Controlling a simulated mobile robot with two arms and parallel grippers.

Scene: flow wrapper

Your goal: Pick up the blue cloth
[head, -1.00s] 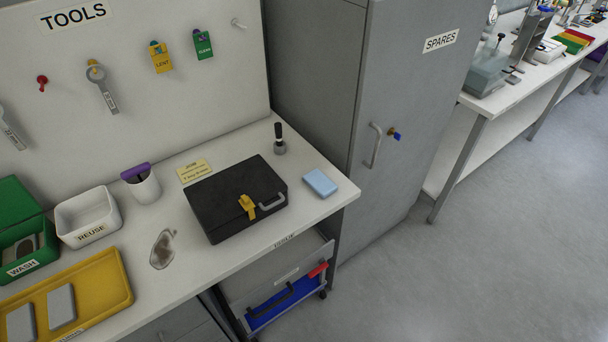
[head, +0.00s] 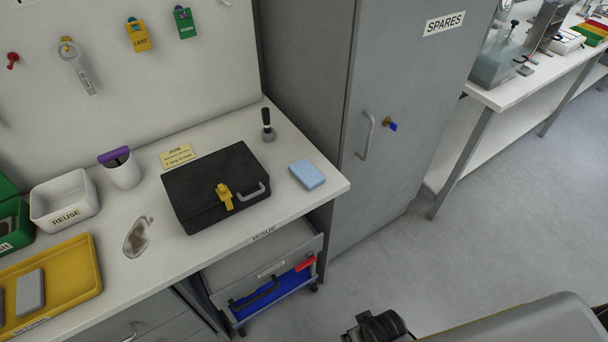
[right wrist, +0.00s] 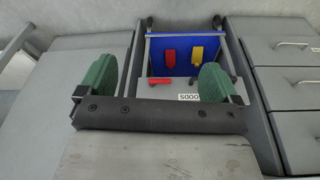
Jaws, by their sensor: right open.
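The blue cloth (head: 307,174) is a light blue, folded, flat block. It lies on the white bench top near its right front corner, right of the black case (head: 215,190), with a small gap between them. My right gripper (right wrist: 156,80) shows in the right wrist view with its two green-padded fingers wide apart and nothing between them. The cloth does not show in that view. Part of my right arm shows at the bottom right of the head view, well apart from the cloth. My left gripper is in neither view.
Under the bench is a trolley with a blue tray (head: 270,290), also visible in the wrist view (right wrist: 185,55). Open floor (head: 480,240) lies in front.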

